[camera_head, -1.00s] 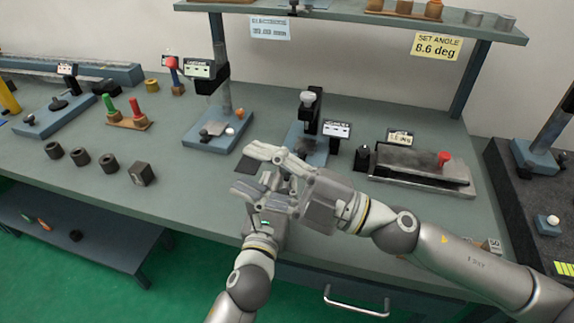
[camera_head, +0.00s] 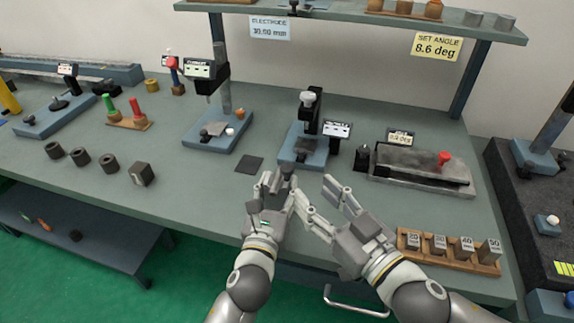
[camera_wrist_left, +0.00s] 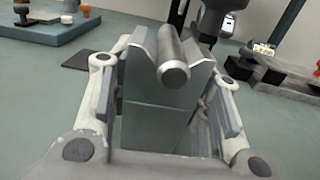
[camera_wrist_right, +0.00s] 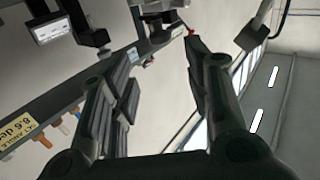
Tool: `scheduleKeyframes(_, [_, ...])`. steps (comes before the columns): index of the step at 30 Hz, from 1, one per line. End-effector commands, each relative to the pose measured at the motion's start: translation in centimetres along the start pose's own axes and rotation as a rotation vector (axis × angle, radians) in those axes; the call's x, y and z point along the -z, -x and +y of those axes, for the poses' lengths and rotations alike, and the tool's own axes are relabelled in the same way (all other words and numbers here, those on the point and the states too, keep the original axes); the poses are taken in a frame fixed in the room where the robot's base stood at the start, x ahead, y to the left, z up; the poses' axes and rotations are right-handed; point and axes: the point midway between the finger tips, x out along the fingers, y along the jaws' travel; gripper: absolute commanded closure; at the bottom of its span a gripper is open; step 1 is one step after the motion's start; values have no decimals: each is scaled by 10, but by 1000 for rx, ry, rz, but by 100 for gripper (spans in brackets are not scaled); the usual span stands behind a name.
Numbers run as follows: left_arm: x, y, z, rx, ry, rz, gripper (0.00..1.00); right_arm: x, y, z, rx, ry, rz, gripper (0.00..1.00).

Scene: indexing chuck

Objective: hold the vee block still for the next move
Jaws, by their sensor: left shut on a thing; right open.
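The vee block (camera_wrist_left: 155,115) is a grey metal block between the fingers of my left gripper (camera_wrist_left: 165,100) in the left wrist view. A round steel pin (camera_wrist_left: 173,72) lies along its top, end towards the camera. In the head view my left gripper (camera_head: 277,190) is shut on the block over the front of the bench, and its fingers mostly hide the block. My right gripper (camera_head: 322,205) is open and empty just right of the left one. In the right wrist view its spread fingers (camera_wrist_right: 160,75) have nothing between them.
A blue-based stand (camera_head: 303,160) with a display is just behind my left gripper. A dark square pad (camera_head: 249,164) lies to its left. A wooden rack of numbered blocks (camera_head: 449,262) stands right of my right gripper. A sine-bar-like fixture with a red knob (camera_head: 444,158) is behind.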

Motion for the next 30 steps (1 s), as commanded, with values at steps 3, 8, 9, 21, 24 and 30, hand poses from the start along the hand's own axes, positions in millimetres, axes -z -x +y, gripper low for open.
scheduleKeyframes(3, [8,1,0,-1,-1,17,85,1,-16,0,2,2,4,55])
scheduleKeyframes(8, [8,1,0,-1,-1,17,85,1,-38,0,1,4,4,55])
scheduleKeyframes(9, [8,1,0,-1,-1,17,85,1,-44,-1,2,4,4,55])
scheduleKeyframes(21, [8,1,0,-1,-1,17,85,0,-94,0,2,5,2,55])
scheduleKeyframes(24, [8,1,0,-1,-1,17,85,0,-100,-1,2,4,2,55])
scheduleKeyframes(30, [8,1,0,-2,-1,17,85,0,-102,0,2,4,1,55])
